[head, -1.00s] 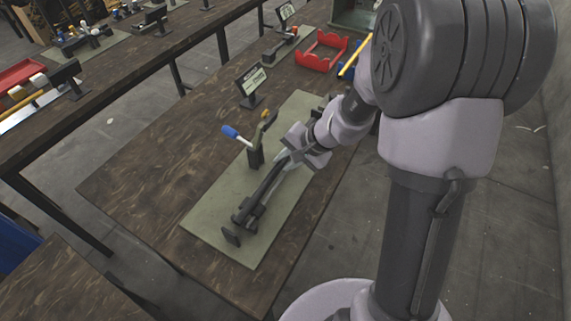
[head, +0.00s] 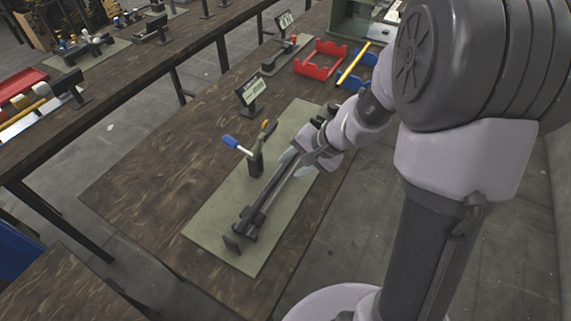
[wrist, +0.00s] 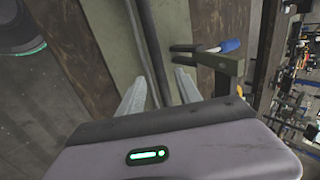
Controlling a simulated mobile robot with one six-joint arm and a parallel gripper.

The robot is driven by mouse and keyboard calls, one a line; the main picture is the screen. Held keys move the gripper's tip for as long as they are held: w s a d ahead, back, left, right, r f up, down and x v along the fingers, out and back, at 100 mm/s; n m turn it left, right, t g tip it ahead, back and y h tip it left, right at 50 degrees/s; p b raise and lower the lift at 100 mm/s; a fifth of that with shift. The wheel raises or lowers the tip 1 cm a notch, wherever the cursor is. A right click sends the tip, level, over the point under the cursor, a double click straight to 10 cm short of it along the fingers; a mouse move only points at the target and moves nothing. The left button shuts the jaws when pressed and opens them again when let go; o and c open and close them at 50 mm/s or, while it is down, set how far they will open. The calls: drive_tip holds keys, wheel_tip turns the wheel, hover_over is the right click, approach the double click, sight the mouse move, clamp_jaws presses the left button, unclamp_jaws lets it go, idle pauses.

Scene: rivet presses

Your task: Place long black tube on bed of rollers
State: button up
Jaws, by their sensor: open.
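The long black tube (head: 272,191) lies lengthwise along the dark roller bed (head: 246,222) on the green mat. It appears to rest on the bed, though the far end is hidden by my gripper. In the wrist view the tube (wrist: 151,45) runs between my fingers. My gripper (head: 296,163) is open, its two pale fingers spread on either side of the tube near its far part. In the wrist view the fingertips (wrist: 160,82) stand apart with the tube between them. Whether either finger touches it cannot be told.
An upright post with a blue-handled lever (head: 236,146) stands left of the tube; it also shows in the wrist view (wrist: 222,50). A small sign (head: 251,92) stands behind the mat (head: 215,222). A red rack (head: 320,60) is at the back. The table's left part is clear.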

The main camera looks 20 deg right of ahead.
drive_tip(key=p+v, duration=0.2)
drive_tip(key=v, duration=0.5)
drive_tip(key=s+a+r+n+h, duration=0.1)
drive_tip(key=s+a+r, duration=0.3)
drive_tip(key=s, duration=0.5)
drive_tip(key=s+a+r+n+t+h, duration=0.1)
drive_tip(key=s+a+r+n, duration=0.2)
drive_tip(key=s+r, duration=0.5)
drive_tip(key=shift+s+a+r+n+h, duration=0.3)
drive_tip(key=shift+s+a+r, duration=0.15)
drive_tip(key=shift+a, duration=0.3)
